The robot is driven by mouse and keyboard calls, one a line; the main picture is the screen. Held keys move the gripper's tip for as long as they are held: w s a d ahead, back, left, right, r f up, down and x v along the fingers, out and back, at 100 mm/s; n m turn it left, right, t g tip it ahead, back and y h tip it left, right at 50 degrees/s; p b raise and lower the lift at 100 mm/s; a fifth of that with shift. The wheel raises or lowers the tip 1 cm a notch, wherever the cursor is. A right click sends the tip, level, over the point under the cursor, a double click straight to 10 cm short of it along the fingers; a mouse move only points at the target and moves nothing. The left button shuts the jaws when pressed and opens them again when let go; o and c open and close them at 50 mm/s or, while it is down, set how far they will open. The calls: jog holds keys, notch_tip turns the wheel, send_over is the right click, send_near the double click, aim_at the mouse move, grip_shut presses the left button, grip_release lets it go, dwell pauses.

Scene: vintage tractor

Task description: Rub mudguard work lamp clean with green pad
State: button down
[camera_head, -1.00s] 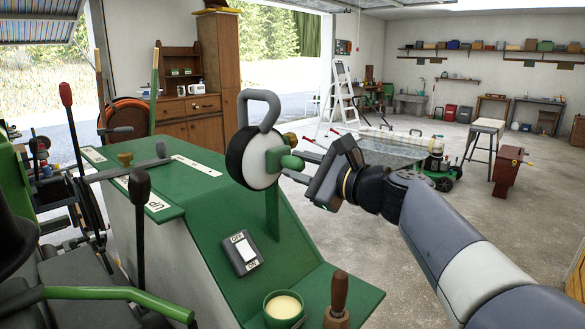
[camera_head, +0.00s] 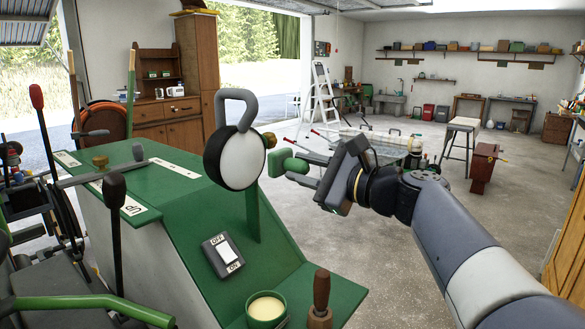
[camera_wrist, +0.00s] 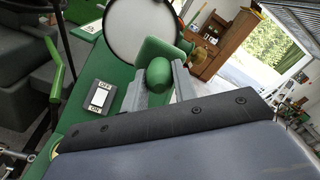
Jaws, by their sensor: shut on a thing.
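The mudguard work lamp (camera_head: 242,162) has a round pale face, a black rim and a grey loop handle on top. It stands on a green post on the green mudguard (camera_head: 185,225). Its face shows no clear dirt marks at this size. My gripper (camera_head: 302,170) is right of the lamp, shut on the green pad (camera_head: 286,160). In the head view a gap shows between pad and lamp face. In the wrist view the pad (camera_wrist: 160,70) sits between my fingers and overlaps the lower right edge of the lamp (camera_wrist: 140,25); contact cannot be told there.
An OFF/ON switch (camera_head: 223,256) is on the mudguard below the lamp. A green tin of pale paste (camera_head: 265,308) and a wooden-handled tool (camera_head: 321,295) stand at its front edge. Levers (camera_head: 114,220) rise at the left.

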jog(key=shift+s+d, duration=0.35)
jog(key=shift+d, duration=0.1)
jog(key=shift+v, duration=1.55)
jog(key=shift+a, duration=0.15)
